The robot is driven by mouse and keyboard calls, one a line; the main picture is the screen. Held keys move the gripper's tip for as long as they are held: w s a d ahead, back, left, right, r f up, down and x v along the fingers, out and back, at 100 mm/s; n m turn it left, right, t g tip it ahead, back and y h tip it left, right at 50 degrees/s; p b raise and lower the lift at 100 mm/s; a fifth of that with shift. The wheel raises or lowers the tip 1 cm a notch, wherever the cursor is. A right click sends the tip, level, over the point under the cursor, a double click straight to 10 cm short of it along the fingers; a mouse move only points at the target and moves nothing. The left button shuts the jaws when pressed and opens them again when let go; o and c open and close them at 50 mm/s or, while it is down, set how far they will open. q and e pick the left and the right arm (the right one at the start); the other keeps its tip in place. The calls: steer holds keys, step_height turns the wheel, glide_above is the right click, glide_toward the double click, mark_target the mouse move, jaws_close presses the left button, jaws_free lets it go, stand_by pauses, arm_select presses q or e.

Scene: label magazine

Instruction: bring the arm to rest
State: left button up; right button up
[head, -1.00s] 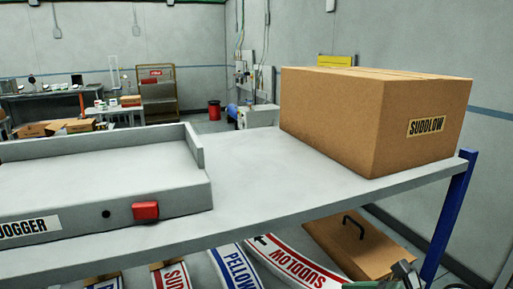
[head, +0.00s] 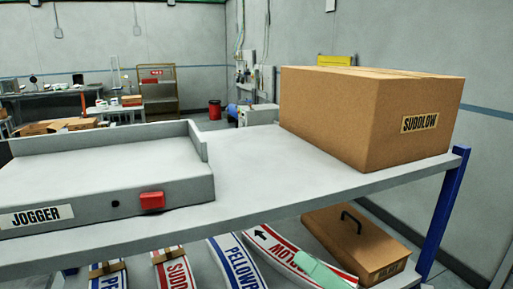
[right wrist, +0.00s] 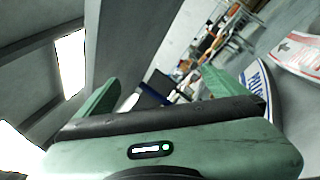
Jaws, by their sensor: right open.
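My right gripper (head: 322,271) shows as a pale green shape low in the head view, below the table's front edge. My left gripper is not in view.
Below are curved label pieces (head: 236,262) and a brown case (head: 352,243). The tabletop between tray and box is clear.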

steer(key=w+d+f+m+t+h, duration=0.1)
steer(key=d+m+t+h, duration=0.3)
steer(key=d+m+h, duration=0.45)
steer(key=w+d+m+t+h, duration=0.1)
steer(key=d+m+t+h, duration=0.3)
steer(key=m, duration=0.7)
steer(key=s+d+f+m+g+h, duration=0.1)
steer(key=d+f+m+g+h, duration=0.35)
steer(key=f+m+h, duration=0.4)
steer(key=s+f+m+g+y, duration=0.15)
steer(key=s+f+g, duration=0.25)
steer(key=f, duration=0.4)
steer(key=s+f+m+g+y, duration=0.1)
steer(key=s+f+m+g, duration=0.3)
steer(key=f, duration=0.4)
steer(key=s+a+f+g+y, duration=0.1)
steer(key=s+a+f+g, duration=0.25)
steer(key=s, duration=0.25)
steer(key=s+a+f+g+y, duration=0.2)
steer(key=s+a+f, duration=0.15)
steer(key=s, duration=0.25)
step_height(320, 180, down, 26)
steer(key=s+g, duration=0.2)
steer(key=s+d+f+g, duration=0.1)
steer(key=s+d+f, duration=0.2)
steer(key=s+f, duration=1.3)
steer(key=shift+s+f, duration=0.35)
steer(key=shift+s, duration=0.35)
steer(key=shift+d, duration=0.1)
